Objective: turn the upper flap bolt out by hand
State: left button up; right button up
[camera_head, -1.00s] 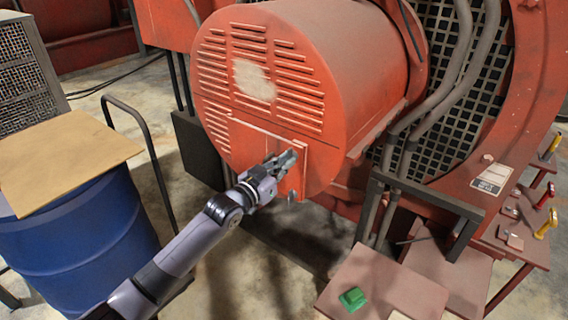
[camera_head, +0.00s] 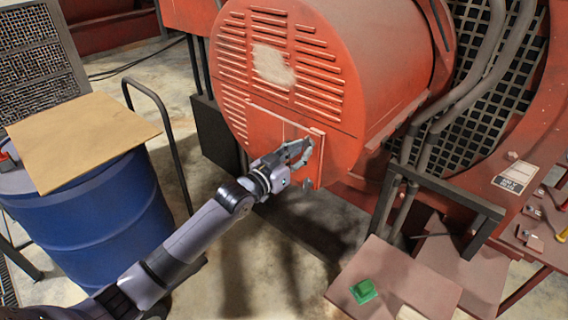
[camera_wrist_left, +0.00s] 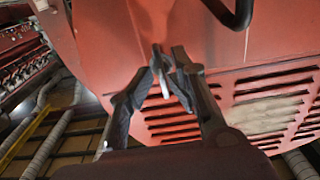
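The flap (camera_head: 262,125) is a red rectangular plate low on the round louvred end of the big red housing (camera_head: 350,75). My left gripper (camera_head: 303,150) is at the flap's right part, in front of its upper right area. In the left wrist view, its dark fingers (camera_wrist_left: 168,62) converge close to the red surface, with a small pale grey pin-like piece (camera_wrist_left: 162,84) between them. This may be the upper bolt; whether the fingers touch it is unclear. A small grey piece (camera_head: 308,184) shows at the flap's lower right edge. My right gripper is not visible.
A blue drum (camera_head: 100,225) with a brown board (camera_head: 80,140) on top stands at left, beside a dark handrail (camera_head: 165,130). A green object (camera_head: 363,291) lies on a reddish platform (camera_head: 400,280) at lower right. A black frame (camera_head: 440,182) stands right of the flap.

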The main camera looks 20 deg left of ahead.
pick_arm(q)
jog(key=v, duration=1)
jog(key=shift+s, duration=0.2)
jog(key=shift+a, duration=0.1)
